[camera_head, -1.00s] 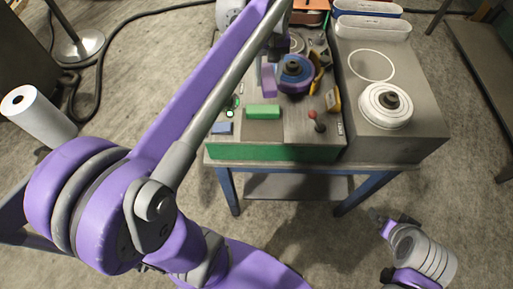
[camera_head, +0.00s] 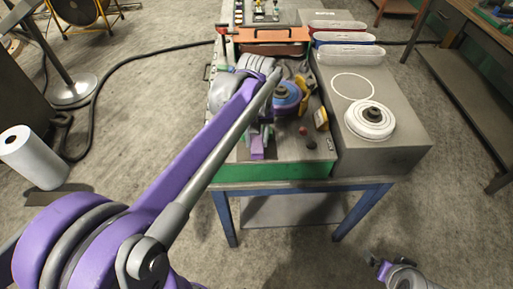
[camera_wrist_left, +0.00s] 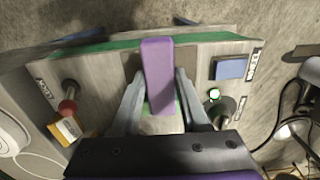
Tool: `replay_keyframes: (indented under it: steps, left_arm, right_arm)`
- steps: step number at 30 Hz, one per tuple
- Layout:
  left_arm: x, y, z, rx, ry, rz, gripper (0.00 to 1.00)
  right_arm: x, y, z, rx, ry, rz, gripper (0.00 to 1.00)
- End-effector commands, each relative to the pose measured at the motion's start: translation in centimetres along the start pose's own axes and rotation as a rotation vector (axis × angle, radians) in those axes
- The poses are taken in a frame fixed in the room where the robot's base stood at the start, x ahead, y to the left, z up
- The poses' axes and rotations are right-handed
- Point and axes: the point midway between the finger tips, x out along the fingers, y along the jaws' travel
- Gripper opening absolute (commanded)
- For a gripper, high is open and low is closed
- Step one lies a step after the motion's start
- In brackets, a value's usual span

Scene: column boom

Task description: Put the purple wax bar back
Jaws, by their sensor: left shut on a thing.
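The purple wax bar (camera_wrist_left: 158,75) is held between the two fingers of my left gripper (camera_wrist_left: 158,85) in the left wrist view. In the head view the bar (camera_head: 257,147) shows below my left gripper (camera_head: 259,133), over the front left of the bench top. A green bar (camera_wrist_left: 180,106) shows partly behind the purple bar, mostly hidden. I cannot tell whether the purple bar touches anything below. My right gripper (camera_head: 384,268) is low at the lower right, its jaws unclear.
A blue and purple buffing wheel (camera_head: 287,97) stands just behind the bar. A red knob (camera_wrist_left: 68,106) and a yellow-labelled piece (camera_wrist_left: 66,130) are left in the wrist view. A white wheel stack (camera_head: 369,120) stands on the grey box at right. Bins (camera_head: 340,38) stand at the back.

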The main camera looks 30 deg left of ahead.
Motion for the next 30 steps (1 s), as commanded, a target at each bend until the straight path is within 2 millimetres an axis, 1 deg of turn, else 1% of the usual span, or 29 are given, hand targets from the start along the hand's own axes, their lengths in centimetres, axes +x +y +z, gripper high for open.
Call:
replay_keyframes:
  steps: [3,7,9,16,20,21,25,26,30]
  left_arm:
    - [1.9,0.0,0.0,0.000,0.000,0.000,0.00]
    - [3.5,0.0,0.0,0.000,0.000,0.000,0.00]
    - [3.8,0.0,0.0,0.000,0.000,0.000,0.00]
    - [3.8,0.0,0.0,0.000,0.000,0.000,0.00]
    - [4.3,0.0,0.1,0.000,-0.001,-0.001,0.00]
    - [4.3,0.0,0.0,0.000,-0.001,0.000,0.48]
    - [4.2,0.0,0.0,0.000,0.000,0.000,0.71]
    - [4.2,0.0,0.0,0.000,0.000,0.000,0.74]
    - [4.2,0.0,0.0,0.000,0.000,0.000,0.74]
  right_arm:
    - [0.1,0.0,0.1,0.000,-0.001,0.000,1.00]
    - [0.1,0.0,0.2,0.000,-0.002,0.000,1.00]
    - [0.1,0.0,0.2,0.000,-0.002,0.000,1.00]
    - [0.1,0.0,0.2,0.000,-0.002,0.000,1.00]
    - [0.4,0.0,0.6,0.000,-0.006,0.000,1.00]
    - [0.4,0.0,0.6,0.000,-0.006,0.000,1.00]
    - [0.3,0.0,0.5,0.000,-0.005,0.000,1.00]
    - [0.3,0.0,0.5,0.000,-0.005,0.000,1.00]
    - [0.3,0.0,0.5,0.000,-0.005,0.000,1.00]
